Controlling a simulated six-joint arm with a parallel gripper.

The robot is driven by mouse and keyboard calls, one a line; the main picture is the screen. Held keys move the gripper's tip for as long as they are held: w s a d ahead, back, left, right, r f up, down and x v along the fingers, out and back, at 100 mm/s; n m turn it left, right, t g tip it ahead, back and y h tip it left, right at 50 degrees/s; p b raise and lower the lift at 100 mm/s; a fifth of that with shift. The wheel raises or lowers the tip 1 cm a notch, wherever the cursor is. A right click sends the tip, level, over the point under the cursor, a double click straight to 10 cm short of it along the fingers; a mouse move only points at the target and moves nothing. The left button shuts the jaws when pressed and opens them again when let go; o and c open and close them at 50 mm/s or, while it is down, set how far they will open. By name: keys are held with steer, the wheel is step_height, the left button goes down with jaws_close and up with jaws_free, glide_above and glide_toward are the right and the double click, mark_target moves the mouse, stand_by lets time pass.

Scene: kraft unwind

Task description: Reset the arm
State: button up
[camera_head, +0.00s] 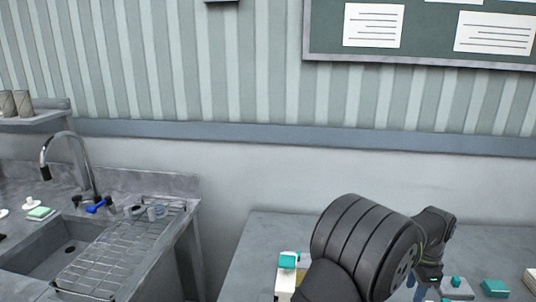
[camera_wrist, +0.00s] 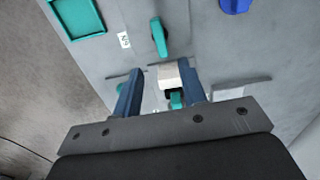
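My arm reaches in from the bottom of the head view, and its wrist is bent down over the grey worktop at the right. My gripper (camera_wrist: 160,66) shows two blue fingers spread apart in the wrist view, pointing at the worktop. A small cream block (camera_wrist: 168,77) lies in the gap, closer to the right finger, with a teal and black part beside it. I see a gap on its left side and no grip on it. In the head view the fingers are mostly hidden at the lower edge.
In the wrist view, a teal tray (camera_wrist: 78,17), a teal upright piece (camera_wrist: 158,37) and a blue piece (camera_wrist: 235,4) are on the worktop. In the head view, a white item with a teal top (camera_head: 287,261) stands left of my arm. A sink with tap (camera_head: 75,160) is at the left.

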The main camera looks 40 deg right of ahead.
step_height(320, 180, down, 11)
steer(key=shift+r, duration=0.1)
stand_by(0.5)
step_height(320, 180, up, 17)
step_height(320, 180, down, 17)
steer(key=shift+f, duration=0.1)
steer(key=n, duration=0.5)
steer(key=shift+n, duration=2.1)
